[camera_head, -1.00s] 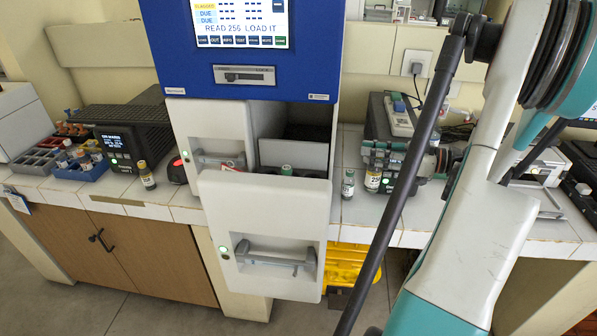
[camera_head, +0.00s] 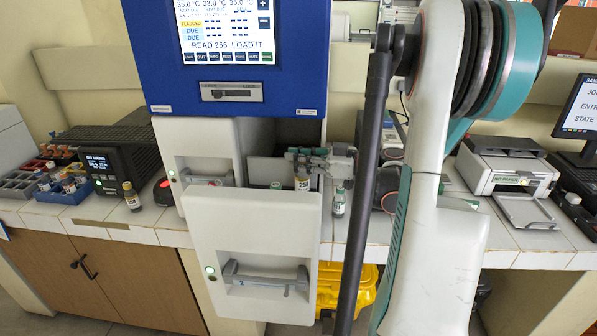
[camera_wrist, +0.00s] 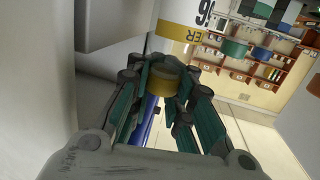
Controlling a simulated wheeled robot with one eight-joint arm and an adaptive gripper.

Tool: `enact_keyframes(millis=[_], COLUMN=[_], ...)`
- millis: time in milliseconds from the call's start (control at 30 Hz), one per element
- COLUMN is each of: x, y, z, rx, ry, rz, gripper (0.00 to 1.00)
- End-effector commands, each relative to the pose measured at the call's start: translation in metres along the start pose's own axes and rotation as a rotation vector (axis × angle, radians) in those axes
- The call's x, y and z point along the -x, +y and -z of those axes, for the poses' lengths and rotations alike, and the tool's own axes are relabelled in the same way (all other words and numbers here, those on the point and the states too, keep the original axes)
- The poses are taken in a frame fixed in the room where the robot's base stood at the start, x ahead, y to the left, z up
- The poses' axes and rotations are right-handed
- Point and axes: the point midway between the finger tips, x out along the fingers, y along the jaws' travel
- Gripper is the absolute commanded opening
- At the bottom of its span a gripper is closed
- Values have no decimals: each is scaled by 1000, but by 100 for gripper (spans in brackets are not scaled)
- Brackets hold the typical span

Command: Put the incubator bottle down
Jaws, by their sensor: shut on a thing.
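My gripper (camera_head: 318,158) is shut on a small bottle (camera_head: 302,183) with a yellow-banded label, at the right side of the open incubator drawer (camera_head: 255,255). The drawer's front hides the bottle's lower end, so I cannot tell whether it touches the drawer floor. In the wrist view the jointed fingers (camera_wrist: 165,95) close around a yellow-brown cap, with the white and yellow label (camera_wrist: 185,28) beyond. A green-capped bottle (camera_head: 276,185) shows behind the drawer front, left of the held one. The blue-topped incubator (camera_head: 240,85) stands above, its screen reading "READ 256 LOAD IT".
A green-capped bottle (camera_head: 339,204) stands on the counter close right of the drawer. A printer (camera_head: 505,165) stands right. A closed drawer front (camera_head: 205,165) is behind the open drawer.

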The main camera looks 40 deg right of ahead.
Motion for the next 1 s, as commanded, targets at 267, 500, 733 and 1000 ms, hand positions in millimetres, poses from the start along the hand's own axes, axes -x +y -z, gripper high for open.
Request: enact_keyframes(millis=[267,500,733,1000], x=[-1,-1,-1,-1], y=[0,0,0,0], z=[-34,-34,-36,-35], rx=[0,0,0,0], ry=[0,0,-1,-1], rz=[-1,-1,-1,-1], gripper=[0,0,30,30])
